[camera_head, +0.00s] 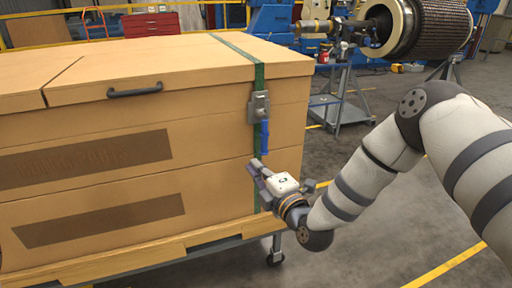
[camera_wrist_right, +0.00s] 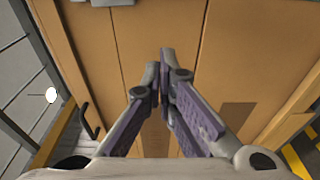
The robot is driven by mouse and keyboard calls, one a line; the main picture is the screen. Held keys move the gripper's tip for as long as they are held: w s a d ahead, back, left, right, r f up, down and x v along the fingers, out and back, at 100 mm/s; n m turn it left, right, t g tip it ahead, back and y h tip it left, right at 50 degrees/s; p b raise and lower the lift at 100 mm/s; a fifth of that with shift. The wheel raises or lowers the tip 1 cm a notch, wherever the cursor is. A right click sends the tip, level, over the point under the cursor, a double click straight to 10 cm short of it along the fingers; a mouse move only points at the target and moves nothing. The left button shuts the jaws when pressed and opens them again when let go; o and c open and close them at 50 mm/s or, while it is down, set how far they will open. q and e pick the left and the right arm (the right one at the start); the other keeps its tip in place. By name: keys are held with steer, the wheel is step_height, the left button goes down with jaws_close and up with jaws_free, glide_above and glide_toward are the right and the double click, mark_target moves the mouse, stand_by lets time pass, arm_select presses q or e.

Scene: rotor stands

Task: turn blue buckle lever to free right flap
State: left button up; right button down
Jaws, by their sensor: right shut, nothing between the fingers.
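A large tan crate (camera_head: 90,125) stands on the left, with a green strap (camera_head: 258,80) over its lid and down its front. A grey metal buckle (camera_head: 259,106) sits on the strap, and its blue lever (camera_head: 264,138) hangs straight down below it. The right lid flap (camera_head: 180,72) carries a dark handle (camera_head: 135,90) and lies closed. My right gripper (camera_head: 254,170) is just below the blue lever, close to the crate's front, apart from the lever. In the right wrist view its fingers (camera_wrist_right: 163,72) are shut and empty before the crate's boards. My left gripper is not in view.
A wheeled cart (camera_head: 200,250) carries the crate on a wooden pallet. A rotor (camera_head: 425,30) on a stand is at the back right. A grey trolley (camera_head: 340,100) stands behind my right arm. Grey floor at the right is open.

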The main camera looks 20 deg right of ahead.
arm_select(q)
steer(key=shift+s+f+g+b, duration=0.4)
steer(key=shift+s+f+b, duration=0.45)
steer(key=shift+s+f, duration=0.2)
arm_select(e)
steer(key=w+d, duration=0.2)
steer(key=w, duration=0.7)
steer(key=shift+d, duration=0.15)
steer(key=shift+w, duration=0.1)
